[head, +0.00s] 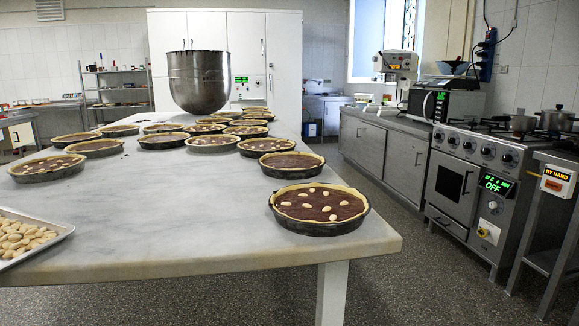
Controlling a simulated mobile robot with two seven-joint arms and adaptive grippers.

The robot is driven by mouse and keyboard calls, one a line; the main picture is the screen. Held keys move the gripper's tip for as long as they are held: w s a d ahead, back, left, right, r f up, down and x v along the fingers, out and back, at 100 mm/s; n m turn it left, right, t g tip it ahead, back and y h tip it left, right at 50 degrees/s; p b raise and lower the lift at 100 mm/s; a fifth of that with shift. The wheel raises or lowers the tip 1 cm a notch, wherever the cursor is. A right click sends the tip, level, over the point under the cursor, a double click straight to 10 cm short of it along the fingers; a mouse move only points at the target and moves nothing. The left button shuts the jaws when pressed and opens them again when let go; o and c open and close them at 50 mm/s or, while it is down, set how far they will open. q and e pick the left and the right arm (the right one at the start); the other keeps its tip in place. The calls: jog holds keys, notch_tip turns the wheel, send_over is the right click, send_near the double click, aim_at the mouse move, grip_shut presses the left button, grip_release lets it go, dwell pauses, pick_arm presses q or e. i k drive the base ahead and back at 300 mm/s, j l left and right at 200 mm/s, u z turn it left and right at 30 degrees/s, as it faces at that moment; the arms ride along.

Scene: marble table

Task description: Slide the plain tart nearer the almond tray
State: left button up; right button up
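The almond tray (50,229) is a metal tray heaped with pale almonds (18,238), cut off by the left edge of the head view at the table's near left. Several tarts in dark pans stand on the marble table (190,235). Other tarts that look plain sit farther back, one at the left (95,148) and one near the middle (163,141). Neither of my grippers is in view.
An almond-topped tart (48,168) stands at the left, behind the tray. The near middle of the table is clear. A large metal mixing bowl (198,82) rises behind the tarts. A stove (470,185) and counters stand across the floor at right.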

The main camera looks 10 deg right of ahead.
aim_at(292, 165)
jog(key=i+l+z, duration=0.15)
jog(key=l+z, duration=0.2)
jog(key=l, duration=0.15)
jog(key=i+l+z, duration=0.15)
jog(key=l+z, duration=0.25)
jog(key=i+l+z, duration=0.15)
jog(key=z, duration=0.25)
jog(key=i+l+z, duration=0.15)
jog(key=z, duration=0.25)
jog(key=i+l+z, duration=0.2)
jog(key=i, duration=0.2)
jog(key=i+l+z, duration=0.15)
jog(key=i, duration=0.3)
jog(key=i+l+z, duration=0.2)
jog(key=i, duration=0.25)
jog(key=i+u, duration=0.2)
jog(key=u, duration=0.2)
jog(key=i+u, duration=0.2)
jog(key=u, duration=0.2)
jog(key=i+l+u, duration=0.1)
jog(key=u, duration=0.3)
jog(key=i+l+u, duration=0.2)
jog(key=u, duration=0.2)
jog(key=i+l+u, duration=0.1)
jog(key=u, duration=0.4)
jog(key=i+l+u, duration=0.2)
jog(key=u, duration=0.3)
jog(key=i+l+u, duration=0.15)
jog(key=u, duration=0.35)
jog(key=l, duration=0.1)
